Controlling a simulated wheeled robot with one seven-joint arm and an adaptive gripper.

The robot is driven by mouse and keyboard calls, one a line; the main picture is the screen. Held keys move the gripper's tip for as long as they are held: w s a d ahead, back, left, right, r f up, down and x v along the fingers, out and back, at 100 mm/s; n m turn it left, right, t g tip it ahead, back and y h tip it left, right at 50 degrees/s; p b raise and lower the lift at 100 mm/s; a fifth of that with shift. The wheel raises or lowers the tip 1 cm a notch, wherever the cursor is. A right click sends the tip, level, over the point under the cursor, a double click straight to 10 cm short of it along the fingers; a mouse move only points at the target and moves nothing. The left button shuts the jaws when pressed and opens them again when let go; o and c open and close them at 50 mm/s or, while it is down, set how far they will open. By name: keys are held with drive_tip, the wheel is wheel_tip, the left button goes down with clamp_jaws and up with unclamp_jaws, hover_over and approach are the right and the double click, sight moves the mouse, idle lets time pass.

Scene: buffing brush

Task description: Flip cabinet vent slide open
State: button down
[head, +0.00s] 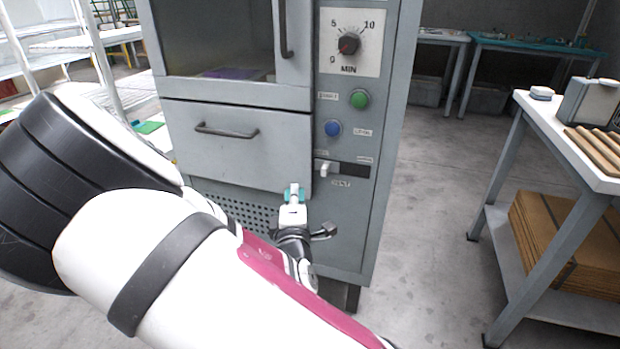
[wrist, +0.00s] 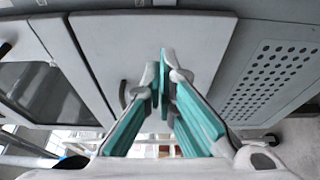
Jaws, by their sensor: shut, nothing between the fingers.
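The grey cabinet (head: 385,100) has a vent slide on the lower part of its control panel. The slide's white knob (head: 325,169) sits at the left end of a dark horizontal slot (head: 354,170), above a small label. My gripper (head: 295,190) is shut and empty, with teal fingertips left of and slightly below the knob. It appears apart from the knob, though depth is hard to judge. In the wrist view my closed fingers (wrist: 163,70) point toward the cabinet front. I cannot make out the knob there.
A drawer with a dark handle (head: 226,131) and a perforated panel (head: 235,208) lie beside my arm. Above the slide are a blue button (head: 333,128), green button (head: 360,99) and timer dial (head: 348,44). A workbench (head: 545,125) stands right, with clear floor between.

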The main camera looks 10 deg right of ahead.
sight(310, 165)
drive_tip(key=w+b, duration=0.1)
drive_tip(key=w, duration=0.2)
drive_tip(key=w+d+b, duration=0.1)
drive_tip(key=w, duration=0.2)
drive_tip(key=w+d+b, duration=0.1)
drive_tip(key=w, duration=0.2)
drive_tip(key=shift+w, duration=0.2)
drive_tip(key=shift+s+d+f+b, duration=0.1)
drive_tip(key=shift+s+d+b, duration=0.2)
drive_tip(key=shift+d, duration=0.3)
drive_tip(key=shift+s+d+b, duration=0.15)
drive_tip(key=shift+d+b, duration=0.1)
drive_tip(key=shift+d, duration=0.3)
drive_tip(key=shift+s+d, duration=0.3)
drive_tip(key=shift+d, duration=0.25)
